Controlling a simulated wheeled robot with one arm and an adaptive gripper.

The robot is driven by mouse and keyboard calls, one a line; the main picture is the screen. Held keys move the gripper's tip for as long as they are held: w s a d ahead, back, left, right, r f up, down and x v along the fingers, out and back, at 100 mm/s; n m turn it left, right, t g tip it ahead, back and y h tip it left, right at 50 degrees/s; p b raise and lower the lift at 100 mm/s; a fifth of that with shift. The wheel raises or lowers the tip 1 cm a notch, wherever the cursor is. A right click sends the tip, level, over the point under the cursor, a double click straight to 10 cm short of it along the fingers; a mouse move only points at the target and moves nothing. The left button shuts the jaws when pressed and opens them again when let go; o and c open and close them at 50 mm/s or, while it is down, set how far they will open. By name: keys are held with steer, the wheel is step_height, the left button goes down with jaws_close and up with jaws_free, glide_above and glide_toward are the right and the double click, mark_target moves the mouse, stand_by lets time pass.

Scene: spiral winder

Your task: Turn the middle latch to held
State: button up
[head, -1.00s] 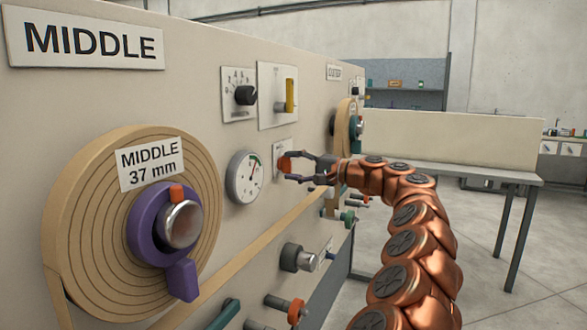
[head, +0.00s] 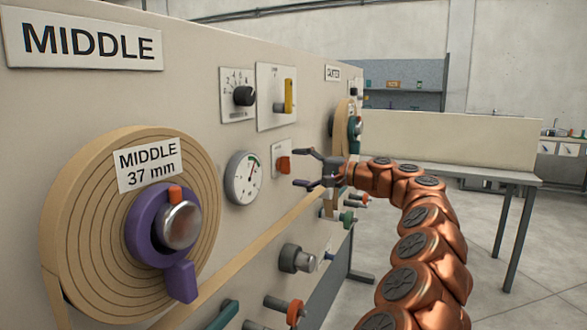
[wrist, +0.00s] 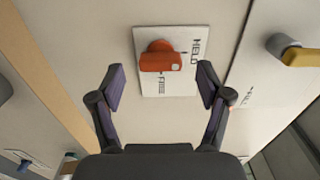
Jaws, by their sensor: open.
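The middle latch (head: 283,164) is a small orange-red knob on a white plate (head: 282,148) on the beige panel, right of the round gauge. In the wrist view the latch (wrist: 161,61) lies crosswise, with its dotted right end toward the word HELD; FREE is printed below it. My gripper (head: 302,168) is open and empty, a short way in front of the latch and apart from it. In the wrist view its two fingers (wrist: 161,82) stand wide on either side, below the latch.
The large MIDDLE tape roll (head: 75,220) with its purple hub is at left. A gauge (head: 244,178), a black dial (head: 244,96) and a yellow lever (head: 289,95) are near the latch. Several knobs project below.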

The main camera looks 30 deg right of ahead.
steer(key=v, duration=0.9)
steer(key=shift+s+d, duration=0.2)
steer(key=shift+s, duration=0.15)
steer(key=shift+a+f, duration=0.1)
